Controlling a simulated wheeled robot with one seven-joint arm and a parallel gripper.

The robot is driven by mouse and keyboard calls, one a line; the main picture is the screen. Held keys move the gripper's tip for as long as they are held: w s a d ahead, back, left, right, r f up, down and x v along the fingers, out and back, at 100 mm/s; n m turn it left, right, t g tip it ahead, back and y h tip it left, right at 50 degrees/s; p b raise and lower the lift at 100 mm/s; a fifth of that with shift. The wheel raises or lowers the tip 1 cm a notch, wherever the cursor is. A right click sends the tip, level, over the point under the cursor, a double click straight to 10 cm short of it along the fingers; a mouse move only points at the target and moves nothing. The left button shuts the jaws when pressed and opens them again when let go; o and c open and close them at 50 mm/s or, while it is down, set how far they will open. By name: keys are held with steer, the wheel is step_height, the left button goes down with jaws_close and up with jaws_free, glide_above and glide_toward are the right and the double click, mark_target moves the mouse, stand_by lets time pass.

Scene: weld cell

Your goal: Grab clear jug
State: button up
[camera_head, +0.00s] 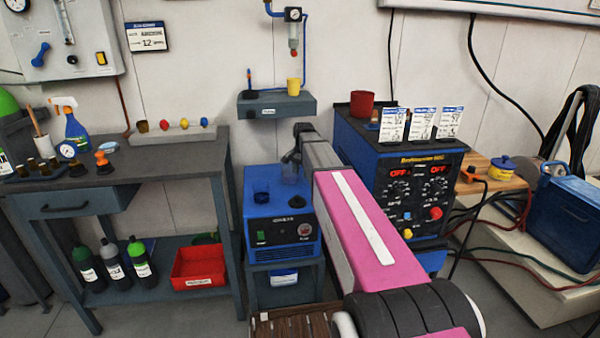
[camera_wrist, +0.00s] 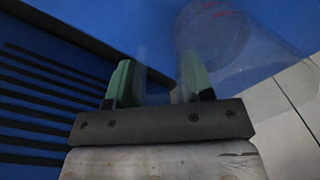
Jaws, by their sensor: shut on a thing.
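The clear jug (camera_wrist: 222,42) is a see-through cylinder in the wrist view, with faint red marks on its side. My gripper (camera_wrist: 158,82) has its two green-padded fingers shut on part of the jug, with a gap between them; whether that part is the handle or the wall I cannot tell. In the head view the jug (camera_head: 290,174) shows faintly below my gripper (camera_head: 291,157), over the top of the blue machine (camera_head: 290,229). I cannot tell whether its base touches that top.
A grey wall shelf (camera_head: 277,106) with a yellow cup (camera_head: 293,84) is behind. The blue welder (camera_head: 386,160) stands close on the right, the grey workbench (camera_head: 195,160) on the left.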

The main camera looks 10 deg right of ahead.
steer(key=shift+r, duration=1.25)
steer(key=s+a+r, duration=0.5)
steer(key=a+r, duration=0.3)
steer(key=a, duration=0.2)
steer(key=shift+s, duration=0.25)
